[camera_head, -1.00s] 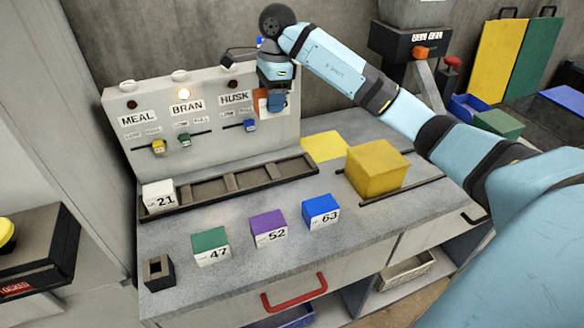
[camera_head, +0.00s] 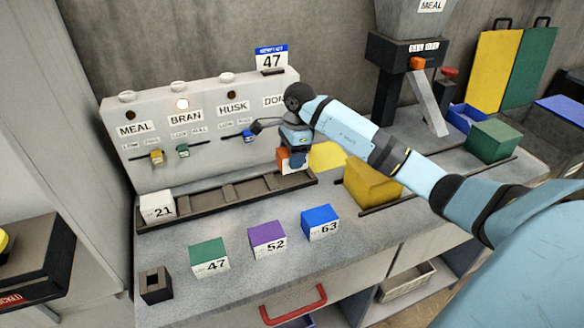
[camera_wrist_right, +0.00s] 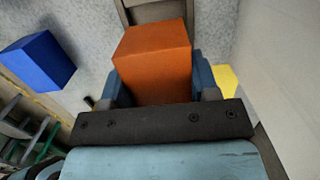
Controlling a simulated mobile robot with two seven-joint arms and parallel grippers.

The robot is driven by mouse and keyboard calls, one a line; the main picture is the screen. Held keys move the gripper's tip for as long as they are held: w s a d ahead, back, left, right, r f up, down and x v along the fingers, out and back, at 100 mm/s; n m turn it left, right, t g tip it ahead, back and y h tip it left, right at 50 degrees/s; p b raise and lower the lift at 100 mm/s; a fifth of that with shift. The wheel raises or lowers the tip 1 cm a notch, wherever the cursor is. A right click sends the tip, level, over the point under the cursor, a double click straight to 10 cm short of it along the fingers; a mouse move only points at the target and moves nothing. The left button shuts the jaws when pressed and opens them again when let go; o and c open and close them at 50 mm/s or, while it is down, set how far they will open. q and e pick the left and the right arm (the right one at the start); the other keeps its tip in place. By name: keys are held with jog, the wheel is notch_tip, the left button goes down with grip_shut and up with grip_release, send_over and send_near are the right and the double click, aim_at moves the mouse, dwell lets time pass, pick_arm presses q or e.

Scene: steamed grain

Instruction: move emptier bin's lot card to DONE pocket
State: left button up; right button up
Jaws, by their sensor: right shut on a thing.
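My right gripper (camera_head: 291,163) is shut on an orange block (camera_head: 282,154), low over the right end of the dark slotted rack (camera_head: 228,202). In the right wrist view the orange block (camera_wrist_right: 153,62) sits between the blue fingers; I cannot tell whether it touches the rack. The grey panel (camera_head: 215,150) carries MEAL, BRAN, HUSK and a partly covered DONE label (camera_head: 273,101). The lamp (camera_head: 182,104) above BRAN glows. A card reading 47 (camera_head: 271,61) stands atop the panel above DONE.
Block 21 (camera_head: 157,206) is at the rack's left end. Green block 47 (camera_head: 209,257), purple 52 (camera_head: 267,240) and blue 63 (camera_head: 320,222) stand in front. A yellow block (camera_head: 368,186) is right of my gripper. A red drawer handle (camera_head: 293,304) is at the front.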

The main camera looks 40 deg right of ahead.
jog(key=shift+f, duration=2.2)
jog(key=shift+f, duration=0.25)
jog(key=o, duration=1)
jog(key=shift+r, duration=0.1)
jog(key=shift+r, duration=0.1)
jog(key=r, duration=0.4)
jog(key=d+r, duration=0.1)
jog(key=r, duration=0.7)
jog(key=shift+s+d, duration=0.15)
jog(key=shift+s, duration=0.1)
